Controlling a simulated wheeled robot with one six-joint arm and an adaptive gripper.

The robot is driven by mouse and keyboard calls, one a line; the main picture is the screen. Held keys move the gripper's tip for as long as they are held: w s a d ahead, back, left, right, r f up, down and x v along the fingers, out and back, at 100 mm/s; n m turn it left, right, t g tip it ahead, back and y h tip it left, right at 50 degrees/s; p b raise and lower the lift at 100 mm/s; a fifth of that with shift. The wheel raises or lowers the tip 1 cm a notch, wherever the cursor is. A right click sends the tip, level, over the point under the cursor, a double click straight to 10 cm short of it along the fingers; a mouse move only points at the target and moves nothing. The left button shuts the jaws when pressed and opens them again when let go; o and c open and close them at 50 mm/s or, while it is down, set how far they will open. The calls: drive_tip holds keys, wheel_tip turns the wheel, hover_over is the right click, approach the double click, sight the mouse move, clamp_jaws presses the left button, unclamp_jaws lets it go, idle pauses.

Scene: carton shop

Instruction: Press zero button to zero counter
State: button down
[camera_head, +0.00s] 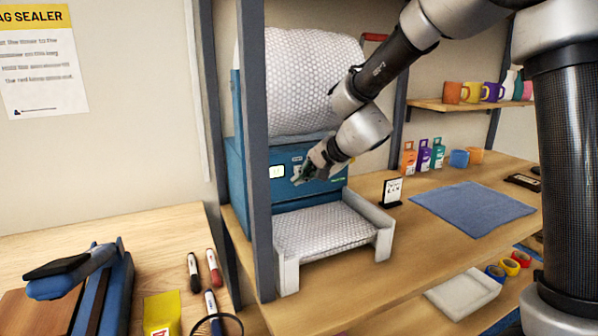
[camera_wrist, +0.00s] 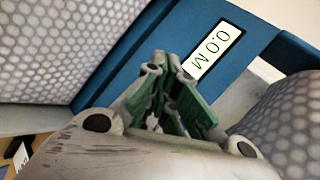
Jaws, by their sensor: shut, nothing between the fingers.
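The counter display (camera_head: 277,171) is a small lit window on the front of the blue bubble-wrap machine (camera_head: 237,170). In the wrist view the display (camera_wrist: 213,50) reads 0.0 M. My gripper (camera_head: 297,180) is shut and empty, its fingertips close to the blue front panel just right of the display. Its green-padded fingers (camera_wrist: 178,95) also show in the wrist view, beside the display. I cannot make out the zero button; the gripper may cover it. I cannot tell whether the fingertips touch the panel.
A bubble-wrap roll (camera_head: 300,80) sits above the panel, and a sheet of wrap (camera_head: 320,228) lies on the white tray below. A grey post (camera_head: 254,150) stands at the left.

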drive_tip(key=shift+s, duration=0.15)
drive_tip(key=shift+s+d, duration=0.3)
drive_tip(key=shift+s, duration=0.45)
drive_tip(key=shift+s+d, duration=0.35)
drive_tip(key=shift+s, duration=0.35)
drive_tip(key=shift+s+d, duration=0.3)
drive_tip(key=shift+s, duration=0.45)
